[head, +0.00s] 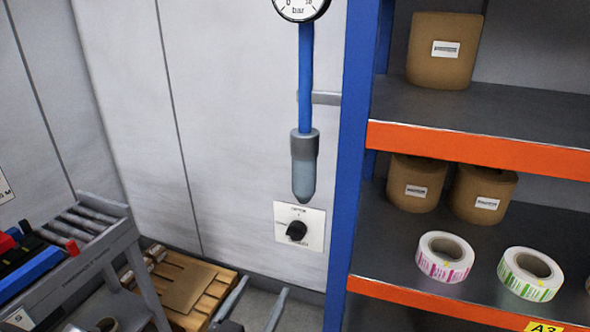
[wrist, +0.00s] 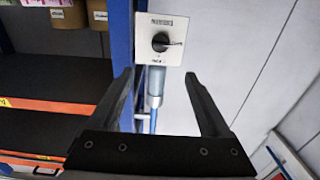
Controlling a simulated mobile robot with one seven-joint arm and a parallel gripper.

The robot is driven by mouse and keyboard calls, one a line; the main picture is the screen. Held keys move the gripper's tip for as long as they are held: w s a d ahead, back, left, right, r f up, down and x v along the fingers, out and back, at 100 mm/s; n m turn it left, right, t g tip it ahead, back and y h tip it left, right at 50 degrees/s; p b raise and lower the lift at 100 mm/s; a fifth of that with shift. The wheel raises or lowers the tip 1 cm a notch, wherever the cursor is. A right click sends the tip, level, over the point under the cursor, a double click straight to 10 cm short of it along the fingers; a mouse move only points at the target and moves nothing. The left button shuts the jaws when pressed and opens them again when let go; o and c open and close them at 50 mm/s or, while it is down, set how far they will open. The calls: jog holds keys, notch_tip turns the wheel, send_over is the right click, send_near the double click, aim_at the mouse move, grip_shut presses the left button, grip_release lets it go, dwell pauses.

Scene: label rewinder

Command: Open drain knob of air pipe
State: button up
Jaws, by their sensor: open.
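The drain knob (head: 297,230) is a black rotary knob on a white square plate (head: 316,218) on the wall, just below the air pipe's bowl (head: 303,182). The blue air pipe (head: 305,80) runs down from a pressure gauge (head: 300,6). In the wrist view, which looks upside down, the knob (wrist: 161,42) sits beyond the fingertips and the bowl (wrist: 155,82) shows between the fingers. My gripper (wrist: 160,73) is open and empty, apart from the knob. The gripper is not visible in the head view. The small plate lettering is unreadable.
A shelf with a blue upright (head: 347,160) and orange beams (head: 470,147) stands close to the right of the knob, holding brown rolls and label rolls. A wooden pallet (head: 215,290) and a roller conveyor (head: 85,225) lie at left. The wall around the plate's left is clear.

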aim_at(293, 237)
jog(key=b+x, duration=0.1)
jog(key=x, duration=1.5)
jog(key=shift+w+d+b, duration=0.1)
jog(key=shift+w+b, duration=0.2)
jog(key=shift+w, duration=0.05)
jog(key=shift+c, duration=0.2)
grip_shut()
jog(key=shift+f, duration=0.1)
